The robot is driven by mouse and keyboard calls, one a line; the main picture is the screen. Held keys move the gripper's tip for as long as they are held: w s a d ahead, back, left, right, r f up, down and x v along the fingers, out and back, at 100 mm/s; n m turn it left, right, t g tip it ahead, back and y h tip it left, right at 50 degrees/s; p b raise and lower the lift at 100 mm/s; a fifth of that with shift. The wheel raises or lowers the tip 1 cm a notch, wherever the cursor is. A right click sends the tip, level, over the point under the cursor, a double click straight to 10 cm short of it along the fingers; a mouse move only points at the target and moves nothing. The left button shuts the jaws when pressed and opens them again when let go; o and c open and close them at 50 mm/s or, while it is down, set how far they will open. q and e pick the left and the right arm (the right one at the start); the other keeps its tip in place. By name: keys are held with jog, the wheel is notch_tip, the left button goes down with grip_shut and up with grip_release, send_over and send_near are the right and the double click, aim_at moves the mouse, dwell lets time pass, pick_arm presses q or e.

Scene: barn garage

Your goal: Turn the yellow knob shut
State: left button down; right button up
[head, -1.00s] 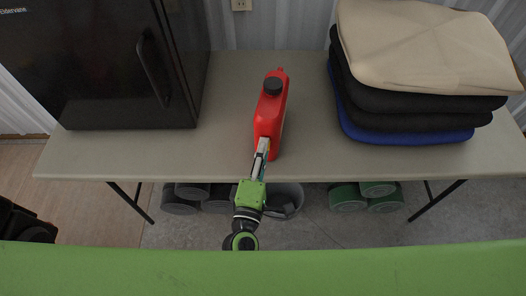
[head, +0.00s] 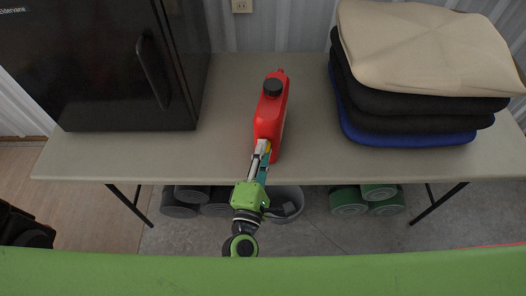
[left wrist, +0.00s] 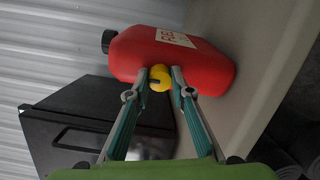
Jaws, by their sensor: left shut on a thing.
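A red fuel can (head: 270,110) with a black cap (head: 272,87) stands on the table (head: 225,85). The yellow knob is on the near face of the can; in the left wrist view the yellow knob (left wrist: 160,78) sits between my fingertips, with a dark slot or mark on it. My left gripper (head: 263,148) reaches in from the front and is shut on the knob; it also shows in the left wrist view (left wrist: 159,80). In the head view the fingers hide most of the knob. My right gripper is not in view.
A black fridge (head: 105,70) stands at the left of the table. A stack of cushions (head: 425,60) lies at the right. A grey bucket (head: 287,205) and several rolls (head: 365,200) are under the table. The tabletop beside the can is clear.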

pick_arm(q)
jog(key=c, duration=1.8)
grip_release()
jog(key=v, duration=1.2)
jog(key=shift+d, duration=0.1)
jog(key=shift+f, duration=0.15)
